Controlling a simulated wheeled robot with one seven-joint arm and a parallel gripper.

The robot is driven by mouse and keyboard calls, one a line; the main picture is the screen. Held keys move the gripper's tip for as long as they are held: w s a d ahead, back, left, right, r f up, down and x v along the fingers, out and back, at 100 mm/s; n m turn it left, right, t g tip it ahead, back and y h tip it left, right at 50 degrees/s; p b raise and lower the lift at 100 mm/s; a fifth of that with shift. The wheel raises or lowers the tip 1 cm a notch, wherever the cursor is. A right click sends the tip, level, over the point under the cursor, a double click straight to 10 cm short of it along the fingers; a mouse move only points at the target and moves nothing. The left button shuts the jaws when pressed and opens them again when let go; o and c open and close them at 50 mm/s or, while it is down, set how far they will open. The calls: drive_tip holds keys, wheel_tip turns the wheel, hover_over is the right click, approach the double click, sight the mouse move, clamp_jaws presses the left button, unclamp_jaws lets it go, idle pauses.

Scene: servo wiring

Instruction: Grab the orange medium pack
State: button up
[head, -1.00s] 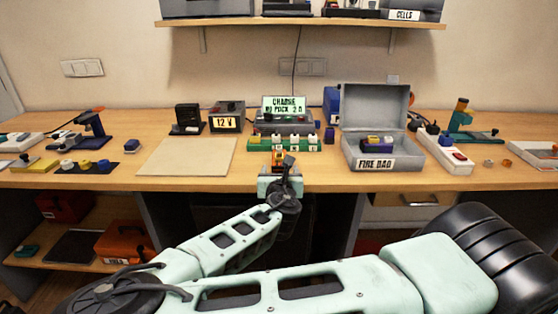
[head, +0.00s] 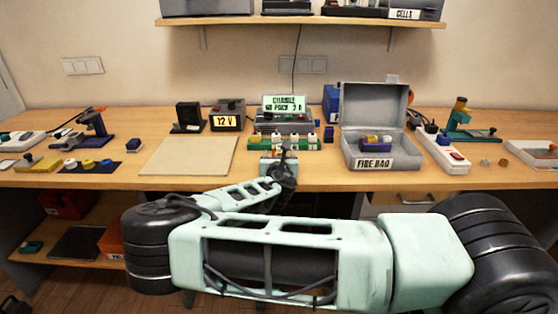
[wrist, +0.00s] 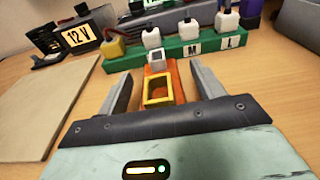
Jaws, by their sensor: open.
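An orange pack (wrist: 173,74) with a yellow square frame on top and a white connector at its far end lies in the wrist view. It sits between the two grey fingers of my gripper (wrist: 161,80), which are open with a gap on each side. The pack's far end is close to a green rack (wrist: 180,52) marked M and L, with several white plugs and a yellow one. In the head view my gripper (head: 279,164) is at the bench's front edge, in front of the green rack (head: 267,143). There the pack is hidden behind my arm.
A tan mat (head: 188,157) lies left of my gripper. An open grey box (head: 374,146) labelled FIRE BAG stands to the right, holding small packs. A charger with a lit display (head: 285,104) and a 12 V unit (head: 226,120) stand behind.

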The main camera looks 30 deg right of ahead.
drive_tip(key=c, duration=1.4)
drive_tip(key=shift+o, duration=0.2)
drive_tip(key=shift+r, duration=0.15)
